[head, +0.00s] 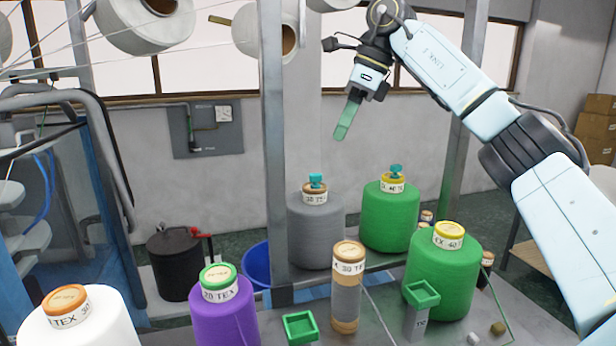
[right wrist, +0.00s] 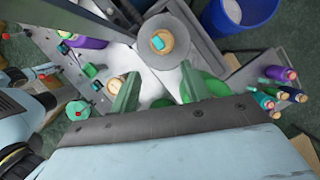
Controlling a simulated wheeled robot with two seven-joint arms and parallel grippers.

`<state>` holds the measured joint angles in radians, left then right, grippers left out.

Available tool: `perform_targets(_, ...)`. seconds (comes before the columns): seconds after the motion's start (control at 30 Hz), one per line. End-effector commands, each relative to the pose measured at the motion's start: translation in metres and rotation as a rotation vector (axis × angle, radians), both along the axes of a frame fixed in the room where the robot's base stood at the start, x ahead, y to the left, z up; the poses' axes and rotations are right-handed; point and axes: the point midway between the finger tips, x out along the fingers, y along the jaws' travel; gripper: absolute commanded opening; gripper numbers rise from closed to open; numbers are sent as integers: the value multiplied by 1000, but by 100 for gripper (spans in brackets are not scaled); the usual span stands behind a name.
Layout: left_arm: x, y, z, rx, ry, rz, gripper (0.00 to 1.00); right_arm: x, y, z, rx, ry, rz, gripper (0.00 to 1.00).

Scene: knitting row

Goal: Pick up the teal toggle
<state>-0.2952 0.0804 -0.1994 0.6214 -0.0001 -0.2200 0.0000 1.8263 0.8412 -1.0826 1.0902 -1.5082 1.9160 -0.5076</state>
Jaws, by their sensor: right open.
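A teal toggle (head: 317,181) sits on the orange-rimmed top of a grey yarn cone (head: 315,230). A second, similar teal piece (head: 396,170) sits on a green cone (head: 390,218) to its right. In the right wrist view, a teal piece (right wrist: 158,42) shows on the grey cone's round top, beyond the fingertips.
In front stand a purple cone (head: 224,318), a white cone (head: 85,326), a striped spool (head: 347,290), green-topped holders (head: 421,294) and a larger green cone (head: 440,275). A metal post (head: 275,150) rises left of the grey cone. A blue bucket (head: 257,266) stands behind.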

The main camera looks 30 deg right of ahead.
Motion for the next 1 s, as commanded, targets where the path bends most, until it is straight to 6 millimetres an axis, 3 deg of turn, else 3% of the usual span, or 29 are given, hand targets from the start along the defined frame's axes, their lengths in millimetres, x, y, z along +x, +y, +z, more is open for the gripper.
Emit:
perform_targets(0.2,-20,1,-1,3,31,0,36,10,12,-39,0,4,1,47)
perform_targets(0.6,4,-1,11,-1,-7,-1,36,21,26,-75,0,4,1,47)
perform_targets(0.8,3,-1,14,-1,-6,-1,36,27,33,-97,1,2,0,47)
perform_targets(1.0,-2,-1,14,-1,1,-1,36,27,34,-100,1,1,-2,47)
